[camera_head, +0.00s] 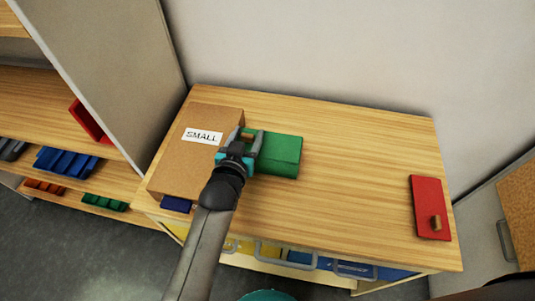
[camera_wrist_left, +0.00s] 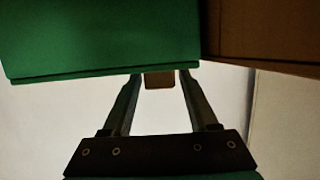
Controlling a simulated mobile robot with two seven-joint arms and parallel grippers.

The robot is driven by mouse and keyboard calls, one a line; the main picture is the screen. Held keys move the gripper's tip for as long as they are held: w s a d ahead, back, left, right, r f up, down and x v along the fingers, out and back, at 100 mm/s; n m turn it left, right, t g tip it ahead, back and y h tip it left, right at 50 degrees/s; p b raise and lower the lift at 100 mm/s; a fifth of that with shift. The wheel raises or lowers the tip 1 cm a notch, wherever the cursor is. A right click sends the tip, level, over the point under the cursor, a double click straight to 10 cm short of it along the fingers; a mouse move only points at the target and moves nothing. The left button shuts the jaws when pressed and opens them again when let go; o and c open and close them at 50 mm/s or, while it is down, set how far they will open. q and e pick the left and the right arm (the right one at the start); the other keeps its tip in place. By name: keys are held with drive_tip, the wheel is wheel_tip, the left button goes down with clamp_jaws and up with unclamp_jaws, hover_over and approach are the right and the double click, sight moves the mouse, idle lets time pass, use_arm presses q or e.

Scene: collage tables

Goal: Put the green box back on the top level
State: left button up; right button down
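The green box (camera_head: 279,152) lies on the wooden cabinet top, just right of a cardboard box. Its green side fills the upper left of the left wrist view (camera_wrist_left: 100,40). A small wooden knob (camera_wrist_left: 159,80) sticks out from the green box toward my left gripper. My left gripper (camera_head: 248,136) is at the box's left side, its fingers on either side of the knob. In the wrist view a thin gap seems to show beside the knob, so the fingers look open around it. My right gripper is not in view.
The cardboard box (camera_head: 176,165) labelled SMALL stands close to the left of my gripper. A red box (camera_head: 426,197) with a wooden knob lies at the right end of the cabinet top (camera_head: 350,160). The middle is clear.

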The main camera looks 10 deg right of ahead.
use_arm(q)
clamp_jaws()
idle(0.5)
drive_tip(key=shift+r, duration=0.15)
